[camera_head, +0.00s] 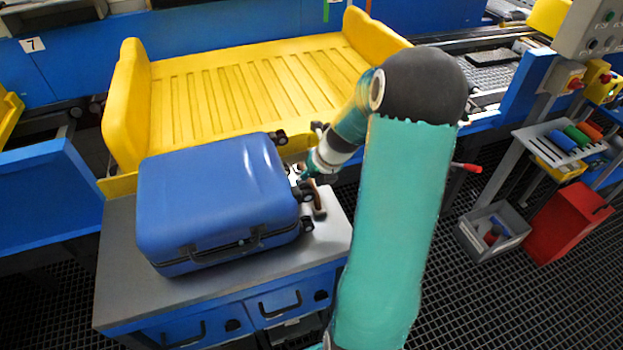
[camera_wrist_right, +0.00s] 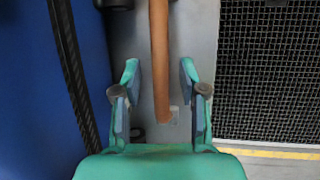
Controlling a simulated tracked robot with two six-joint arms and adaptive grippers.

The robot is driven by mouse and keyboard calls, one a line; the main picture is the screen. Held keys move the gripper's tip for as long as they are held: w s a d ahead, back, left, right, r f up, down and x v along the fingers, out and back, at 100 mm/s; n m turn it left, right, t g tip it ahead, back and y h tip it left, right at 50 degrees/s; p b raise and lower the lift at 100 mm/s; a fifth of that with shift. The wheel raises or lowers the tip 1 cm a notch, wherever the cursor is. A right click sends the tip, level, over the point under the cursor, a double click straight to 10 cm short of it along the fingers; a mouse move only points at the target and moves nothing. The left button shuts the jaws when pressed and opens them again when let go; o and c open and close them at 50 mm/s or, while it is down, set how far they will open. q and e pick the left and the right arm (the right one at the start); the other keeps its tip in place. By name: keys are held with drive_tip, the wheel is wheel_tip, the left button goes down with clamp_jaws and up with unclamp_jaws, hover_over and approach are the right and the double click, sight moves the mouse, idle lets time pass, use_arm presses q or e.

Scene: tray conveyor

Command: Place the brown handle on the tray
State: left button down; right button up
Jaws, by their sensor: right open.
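The brown handle (camera_head: 318,203) lies on the grey table top at the right end of the blue suitcase. In the right wrist view the handle (camera_wrist_right: 159,45) is a long brown bar running lengthwise between my fingers. My right gripper (camera_wrist_right: 159,75) is open, one finger on each side of the bar, with gaps on both sides. I cannot tell how far above it the fingers are. In the head view my right gripper (camera_head: 305,172) is small and partly hidden by the suitcase and arm. The yellow tray (camera_head: 240,90) is behind the suitcase. My left gripper is not in view.
The blue suitcase (camera_head: 215,195) with black wheels fills most of the grey table (camera_head: 130,285). Blue drawers (camera_head: 245,315) are below. A control box, a grey bin (camera_head: 490,230) and a red box (camera_head: 565,220) stand at the right. The tray is empty.

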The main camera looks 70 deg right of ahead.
drive_tip(key=shift+o, duration=0.2)
drive_tip(key=p+v, duration=0.1)
drive_tip(key=v, duration=1)
drive_tip(key=shift+o, duration=0.4)
drive_tip(key=shift+s+r+n, duration=0.15)
drive_tip(key=shift+r+n, duration=0.15)
drive_tip(key=shift+r, duration=0.2)
drive_tip(key=w+d+f+n, duration=0.1)
drive_tip(key=f+n, duration=0.3)
drive_tip(key=n, duration=0.7)
drive_tip(key=w+f+n, duration=0.2)
drive_tip(key=f+n, duration=0.2)
drive_tip(key=n, duration=0.8)
drive_tip(key=w+d+f+n+b, duration=0.1)
drive_tip(key=f+n, duration=0.3)
drive_tip(key=n, duration=0.8)
drive_tip(key=shift+w+d+f, duration=0.2)
drive_tip(key=shift+w+d, duration=0.15)
drive_tip(key=shift+w, duration=0.5)
